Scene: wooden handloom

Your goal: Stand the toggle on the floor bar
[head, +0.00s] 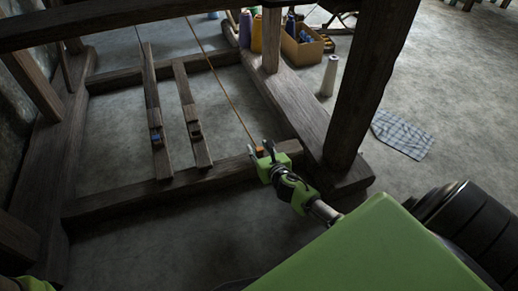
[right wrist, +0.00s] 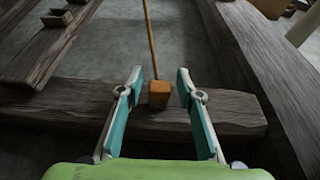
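The toggle is a small orange-brown block at the lower end of a tan cord (head: 222,88). It shows between my right fingertips in the right wrist view (right wrist: 158,95) and at them in the head view (head: 259,151). The floor bar is the dark wooden beam across the loom's near side (head: 150,196), and it passes behind the toggle in the right wrist view (right wrist: 75,98). My right gripper (head: 262,151) is open, one finger on each side of the toggle, with gaps visible. I cannot tell whether the toggle touches the bar. My left gripper's fingers are not visible.
Two long treadles (head: 153,105) (head: 187,105) slope to the bar, left of the toggle. A thick loom post (head: 365,85) and side beam (head: 300,115) stand close on the right. A white cone (head: 329,76), a cardboard box (head: 302,50) and a checked cloth (head: 402,134) lie beyond.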

